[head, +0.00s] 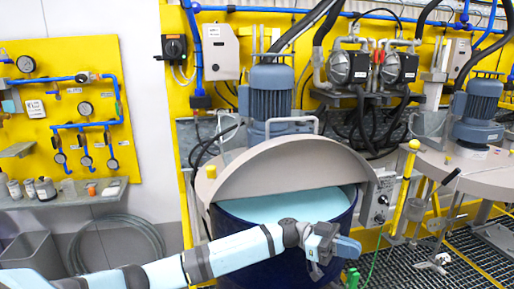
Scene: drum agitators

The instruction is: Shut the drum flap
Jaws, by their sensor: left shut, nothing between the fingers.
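The drum (335,219) is dark blue and holds a light blue liquid (288,204). Its flap (285,165) is a beige-grey half-round plate, raised at the back of the opening, so the liquid shows in front of it. My left arm reaches in from the left, across the front of the drum. My left gripper (346,247) is shut and empty, at the front right of the drum and lower in the picture than the flap. It looks apart from the flap. The arm hides part of the drum's front wall. My right gripper is not in view.
A grey-blue motor (270,95) stands behind the flap. A yellow post (404,190) and a control box (379,202) are right of the drum. A second agitator (476,112) stands at the right, above a floor grating (400,268). A shelf (75,195) with small jars is at the left.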

